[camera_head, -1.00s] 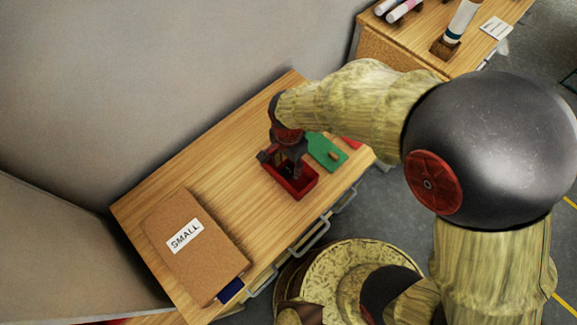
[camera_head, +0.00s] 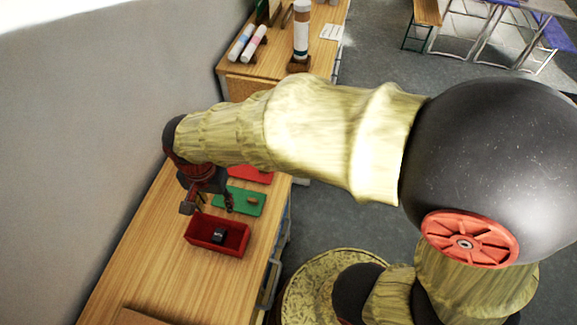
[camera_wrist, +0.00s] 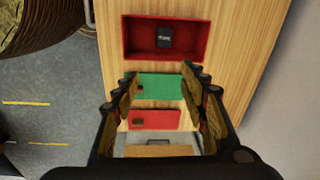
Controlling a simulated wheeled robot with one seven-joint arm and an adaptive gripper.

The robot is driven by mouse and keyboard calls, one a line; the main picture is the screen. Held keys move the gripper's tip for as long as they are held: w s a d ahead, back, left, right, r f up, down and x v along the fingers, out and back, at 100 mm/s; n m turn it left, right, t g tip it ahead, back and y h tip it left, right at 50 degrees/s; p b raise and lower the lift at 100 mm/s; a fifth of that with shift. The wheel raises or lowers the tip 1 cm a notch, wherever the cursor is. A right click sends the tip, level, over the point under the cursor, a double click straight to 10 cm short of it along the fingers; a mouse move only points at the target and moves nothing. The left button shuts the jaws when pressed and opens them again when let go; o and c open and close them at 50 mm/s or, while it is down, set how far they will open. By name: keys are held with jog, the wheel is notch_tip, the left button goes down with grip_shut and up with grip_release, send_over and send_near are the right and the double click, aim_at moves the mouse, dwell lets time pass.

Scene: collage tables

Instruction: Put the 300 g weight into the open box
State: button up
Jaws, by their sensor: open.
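The open box (camera_head: 190,236) is a red tray-like box on the wooden table; its red wall also shows at the top of the wrist view (camera_wrist: 135,40). A small black weight (camera_head: 219,236) with a pale label lies inside it, on the box floor; it also shows in the wrist view (camera_wrist: 165,37). The label is too small to read. My gripper (camera_head: 208,206) is open and empty, above the table on the far side of the box, apart from the weight. Its spread fingers also show in the wrist view (camera_wrist: 159,76).
A green board (camera_head: 243,203) with a small brown piece lies behind the box, and a red board (camera_head: 252,175) lies beyond it. Another table (camera_head: 250,70) with bottles stands further back. A cork-coloured surface (camera_head: 150,317) shows at the bottom edge. The left of the table is clear.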

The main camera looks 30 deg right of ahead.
jog(key=s+d+r+n+t, duration=0.2)
jog(key=s+d+r+n, duration=0.1)
jog(key=d+r, duration=0.5)
jog(key=s+d+r+n+t, duration=0.2)
jog(key=s+d+r+n, duration=0.2)
jog(key=d+r, duration=0.3)
jog(key=s+d, duration=0.1)
jog(key=d, duration=0.3)
jog(key=shift+s+d+r+t, duration=0.25)
jog(key=shift+r+t, duration=0.1)
jog(key=shift+t, duration=0.05)
jog(key=shift+f+b, duration=0.3)
jog(key=shift+b, duration=0.05)
